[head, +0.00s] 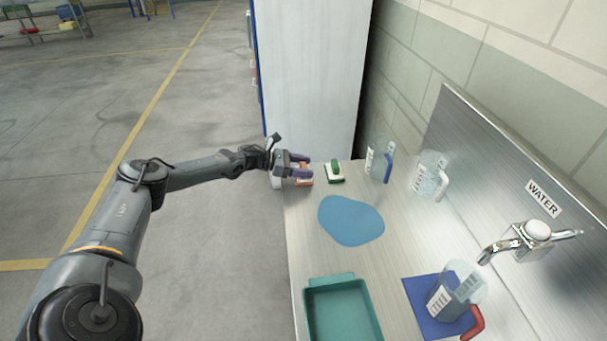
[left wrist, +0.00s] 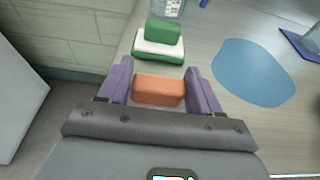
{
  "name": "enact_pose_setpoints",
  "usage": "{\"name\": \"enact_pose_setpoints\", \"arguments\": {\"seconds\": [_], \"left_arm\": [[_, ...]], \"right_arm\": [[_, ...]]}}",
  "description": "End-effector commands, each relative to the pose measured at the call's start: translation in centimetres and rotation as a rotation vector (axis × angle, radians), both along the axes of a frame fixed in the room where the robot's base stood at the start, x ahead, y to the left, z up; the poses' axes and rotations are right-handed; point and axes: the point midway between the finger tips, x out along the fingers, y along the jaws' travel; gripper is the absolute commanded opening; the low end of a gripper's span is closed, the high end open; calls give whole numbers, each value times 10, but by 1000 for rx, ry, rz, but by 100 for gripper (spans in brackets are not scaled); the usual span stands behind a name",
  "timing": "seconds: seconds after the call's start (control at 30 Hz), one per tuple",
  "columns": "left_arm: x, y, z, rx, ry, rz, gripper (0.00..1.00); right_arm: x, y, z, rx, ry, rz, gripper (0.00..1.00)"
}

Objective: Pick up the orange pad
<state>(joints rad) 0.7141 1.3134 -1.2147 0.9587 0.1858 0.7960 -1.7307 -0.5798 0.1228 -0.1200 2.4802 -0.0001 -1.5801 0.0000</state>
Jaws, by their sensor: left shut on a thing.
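The orange pad (left wrist: 158,91) sits between the two purple fingers of my left gripper (left wrist: 160,85) in the left wrist view. In the head view the orange pad (head: 304,170) shows partly at the far left corner of the metal counter, and my left gripper (head: 303,166) is at it. The gripper is shut on the pad. Its lower part is hidden by the gripper. My right gripper is not in either view.
A green and white pad (head: 335,171) lies just right of the gripper. A blue puddle-shaped patch (head: 350,220), a teal tray (head: 342,312) and clear jugs (head: 378,160) are on the counter. A tap (head: 515,240) juts out at right. A tall cabinet (head: 312,75) stands behind.

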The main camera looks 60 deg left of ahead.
Motion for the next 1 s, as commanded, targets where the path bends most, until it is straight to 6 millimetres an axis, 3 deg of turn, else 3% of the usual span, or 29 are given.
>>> {"name": "enact_pose_setpoints", "arguments": {"seconds": [0.07,0.47,0.63,0.77,1.0], "left_arm": [[0,0,0,0,0,0,33],[0,0,7,1,-1,1,33],[0,0,24,1,-3,0,33],[0,1,48,1,-4,0,33],[5,-49,72,0,-1,-3,33]], "right_arm": [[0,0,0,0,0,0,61],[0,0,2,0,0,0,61],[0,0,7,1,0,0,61],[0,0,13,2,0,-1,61],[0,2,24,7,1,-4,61]]}}
